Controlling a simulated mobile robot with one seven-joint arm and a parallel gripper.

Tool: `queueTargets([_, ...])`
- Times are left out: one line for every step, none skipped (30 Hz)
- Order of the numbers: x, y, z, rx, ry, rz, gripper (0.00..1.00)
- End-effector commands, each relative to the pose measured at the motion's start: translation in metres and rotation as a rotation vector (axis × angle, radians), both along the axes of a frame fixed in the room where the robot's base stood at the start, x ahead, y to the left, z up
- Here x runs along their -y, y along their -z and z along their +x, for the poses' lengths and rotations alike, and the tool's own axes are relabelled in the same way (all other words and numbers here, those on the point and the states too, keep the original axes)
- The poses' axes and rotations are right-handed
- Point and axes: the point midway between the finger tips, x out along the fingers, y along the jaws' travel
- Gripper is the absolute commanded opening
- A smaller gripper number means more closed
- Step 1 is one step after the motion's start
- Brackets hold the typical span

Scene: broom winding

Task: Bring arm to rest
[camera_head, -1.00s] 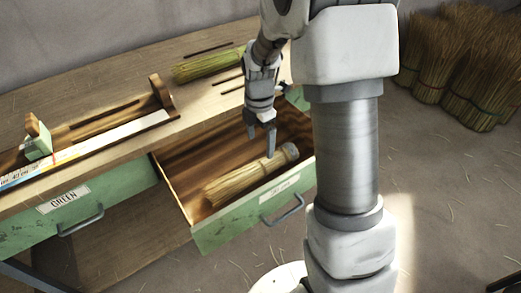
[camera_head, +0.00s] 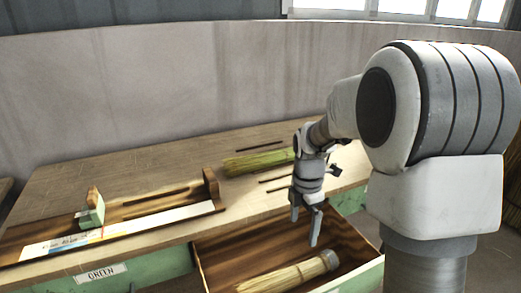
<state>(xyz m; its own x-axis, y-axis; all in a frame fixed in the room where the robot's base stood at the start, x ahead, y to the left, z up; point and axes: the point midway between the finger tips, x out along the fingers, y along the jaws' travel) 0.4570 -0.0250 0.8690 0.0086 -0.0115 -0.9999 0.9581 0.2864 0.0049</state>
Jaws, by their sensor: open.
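My gripper (camera_head: 304,228) hangs over the open drawer (camera_head: 222,248) with its fingers pointing down. It is open and empty, with the two fingers apart. A tied straw bundle (camera_head: 285,277) with a grey end cap lies in the drawer below the fingers, apart from them. My arm reaches from the right side of the view over the bench.
A greener straw bundle (camera_head: 258,162) and thin dark sticks lie on the bench top (camera_head: 110,168). A wooden measuring jig (camera_head: 130,222) with a green block (camera_head: 91,212) stands at left. A closed drawer labelled GREEN (camera_head: 102,273) is below. A wall stands behind.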

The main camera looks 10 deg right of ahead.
Motion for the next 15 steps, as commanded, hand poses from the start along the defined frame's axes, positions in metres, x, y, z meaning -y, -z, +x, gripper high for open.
queueTargets([-0.001,-0.007,-0.003,0.013,0.03,0.0,0.99])
queueTargets([-0.001,-0.012,-0.005,0.022,0.056,0.0,0.99])
queueTargets([-0.002,-0.019,-0.01,0.035,0.103,0.002,0.99])
queueTargets([-0.003,-0.026,-0.014,0.047,0.144,0.003,0.99])
queueTargets([-0.004,-0.033,-0.019,0.061,0.19,0.005,0.99])
queueTargets([-0.005,-0.043,-0.026,0.081,0.26,0.01,0.99])
queueTargets([-0.006,-0.05,-0.032,0.095,0.314,0.014,0.99])
queueTargets([-0.007,-0.058,-0.038,0.111,0.37,0.02,0.99])
queueTargets([-0.008,-0.067,-0.046,0.13,0.444,0.03,0.99])
queueTargets([-0.009,-0.073,-0.052,0.144,0.499,0.036,0.99])
queueTargets([-0.01,-0.079,-0.059,0.159,0.555,0.045,0.99])
queueTargets([-0.011,-0.086,-0.067,0.176,0.63,0.058,0.99])
queueTargets([-0.012,-0.091,-0.074,0.19,0.683,0.068,0.99])
queueTargets([-0.013,-0.096,-0.081,0.204,0.738,0.079,0.99])
queueTargets([-0.014,-0.103,-0.09,0.221,0.813,0.096,0.99])
